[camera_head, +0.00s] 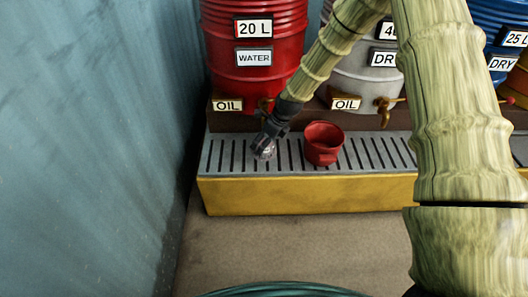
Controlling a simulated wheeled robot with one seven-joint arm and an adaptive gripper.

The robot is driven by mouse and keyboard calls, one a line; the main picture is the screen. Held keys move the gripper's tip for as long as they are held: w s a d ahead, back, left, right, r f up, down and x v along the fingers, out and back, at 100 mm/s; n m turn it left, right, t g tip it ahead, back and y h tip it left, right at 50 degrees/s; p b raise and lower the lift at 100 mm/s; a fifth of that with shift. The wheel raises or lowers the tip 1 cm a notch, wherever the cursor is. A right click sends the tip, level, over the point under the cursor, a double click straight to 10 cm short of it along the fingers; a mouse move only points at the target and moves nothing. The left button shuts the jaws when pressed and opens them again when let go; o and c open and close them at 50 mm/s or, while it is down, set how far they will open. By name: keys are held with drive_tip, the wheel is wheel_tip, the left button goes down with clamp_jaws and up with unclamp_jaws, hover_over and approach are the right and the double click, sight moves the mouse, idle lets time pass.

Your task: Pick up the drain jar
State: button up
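A small, clear, glassy thing, which looks like the drain jar (263,149), is on the slatted grey grating below the red drum. My gripper (267,143) reaches down to it from the upper right, its dark fingers at or around the jar's upper part. The fingers are small and dark and cover part of the jar, so I cannot tell whether they are closed on it. A red faceted cup (323,144) stands upright on the grating, to the right of my gripper and apart from it.
The grating tops a yellow-fronted tray (300,196). Behind stand a red drum (252,85) labelled 20 L WATER, a grey drum (352,73) and a blue drum (485,20), with brass taps (385,108). A blue wall (90,130) bounds the left. A green coil (285,290) lies in front.

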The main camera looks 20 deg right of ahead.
drive_tip(key=c, duration=1.8)
drive_tip(key=shift+r, duration=0.25)
